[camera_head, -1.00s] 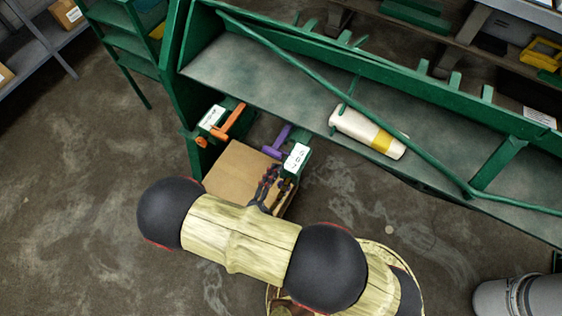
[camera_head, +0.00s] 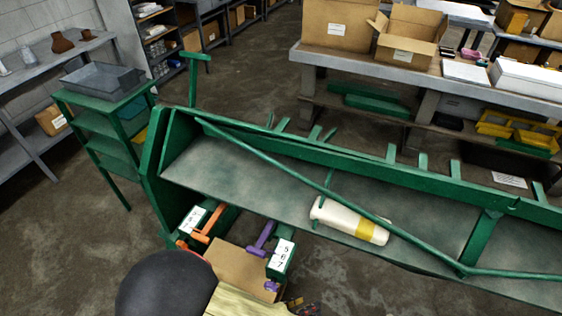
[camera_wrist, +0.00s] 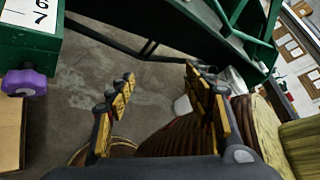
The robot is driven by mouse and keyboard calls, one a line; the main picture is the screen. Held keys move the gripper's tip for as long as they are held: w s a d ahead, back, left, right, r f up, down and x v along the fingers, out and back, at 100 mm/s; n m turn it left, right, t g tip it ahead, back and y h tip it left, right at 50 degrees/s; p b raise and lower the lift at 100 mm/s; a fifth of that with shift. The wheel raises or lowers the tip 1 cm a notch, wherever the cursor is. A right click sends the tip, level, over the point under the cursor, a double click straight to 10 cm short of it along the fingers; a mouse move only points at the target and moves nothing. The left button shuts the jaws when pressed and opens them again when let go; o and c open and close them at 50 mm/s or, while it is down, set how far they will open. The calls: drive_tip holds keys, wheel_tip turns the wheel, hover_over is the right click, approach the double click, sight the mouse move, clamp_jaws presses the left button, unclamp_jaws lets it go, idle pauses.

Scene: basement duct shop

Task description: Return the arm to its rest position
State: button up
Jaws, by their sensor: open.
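My gripper (camera_wrist: 163,95) is open in the wrist view, its two yellow-and-black fingers well apart with nothing held between them. In the head view only a small part of my gripper (camera_head: 303,308) shows at the bottom edge, to the right of my pale arm link. Most of my arm is below the picture. In the wrist view the bare floor shows between the fingers, and a wood-toned part of my own body lies behind the right finger.
A green rack (camera_head: 350,195) holds a white roll with a yellow band (camera_head: 348,221). At its near left are orange (camera_head: 209,224) and purple (camera_head: 262,238) handles and a cardboard box (camera_head: 238,270), close to my arm. Floor (camera_head: 345,285) to the right is clear.

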wheel_tip(320, 180, up, 14)
drive_tip(key=s+m+g+y, duration=0.1)
drive_tip(key=m+g+y, duration=0.75)
drive_tip(key=m, duration=1.45)
drive_tip(key=w+d+r+m+t+y, duration=0.1)
drive_tip(key=d+r+m+t+y, duration=0.1)
drive_tip(key=d+r+m, duration=0.3)
drive_tip(key=w+d+r+m+t+y, duration=0.1)
drive_tip(key=d+r+m+t, duration=0.3)
drive_tip(key=r, duration=1)
drive_tip(key=w+d+t, duration=0.1)
drive_tip(key=d, duration=0.2)
drive_tip(key=shift+d+m+y, duration=0.35)
drive_tip(key=shift+d+m, duration=0.05)
